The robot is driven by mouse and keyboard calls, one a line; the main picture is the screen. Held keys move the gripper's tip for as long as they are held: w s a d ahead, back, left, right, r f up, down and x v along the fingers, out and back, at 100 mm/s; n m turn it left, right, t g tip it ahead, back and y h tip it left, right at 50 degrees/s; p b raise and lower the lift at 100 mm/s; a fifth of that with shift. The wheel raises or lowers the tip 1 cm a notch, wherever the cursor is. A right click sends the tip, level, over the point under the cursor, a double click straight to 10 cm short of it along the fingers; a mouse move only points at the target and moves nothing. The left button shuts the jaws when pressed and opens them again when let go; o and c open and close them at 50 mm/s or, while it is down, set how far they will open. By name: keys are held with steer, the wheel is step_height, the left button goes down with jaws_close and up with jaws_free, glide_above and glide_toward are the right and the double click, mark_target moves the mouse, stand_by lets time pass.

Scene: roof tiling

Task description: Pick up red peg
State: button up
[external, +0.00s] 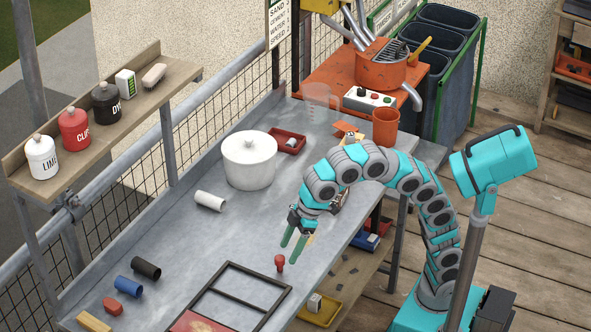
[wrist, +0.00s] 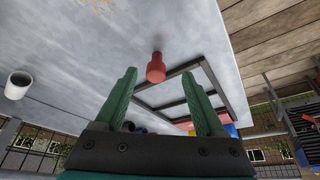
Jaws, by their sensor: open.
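The red peg (external: 280,262) stands on the grey metal table (external: 230,245), just behind the dark rectangular frame. In the wrist view the red peg (wrist: 156,68) appears between and beyond the fingertips. My gripper (external: 294,246) has green fingers pointing down beside and above the peg. In the wrist view my gripper (wrist: 161,78) is open, with nothing between its fingers. I cannot tell the exact height of the fingertips above the table.
The dark frame (external: 236,268) lies in front of the peg. Black (external: 146,267) and blue (external: 128,286) cylinders lie at the left. The table around the peg's left is clear.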

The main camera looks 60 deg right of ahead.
mark_target(282, 261)
steer(key=shift+w+x, duration=0.15)
steer(key=shift+x, duration=1.2)
steer(key=shift+w+x, duration=0.15)
steer(key=shift+x, duration=1.2)
steer(key=shift+d, duration=0.1)
steer(key=shift+c, duration=0.2)
jaws_close()
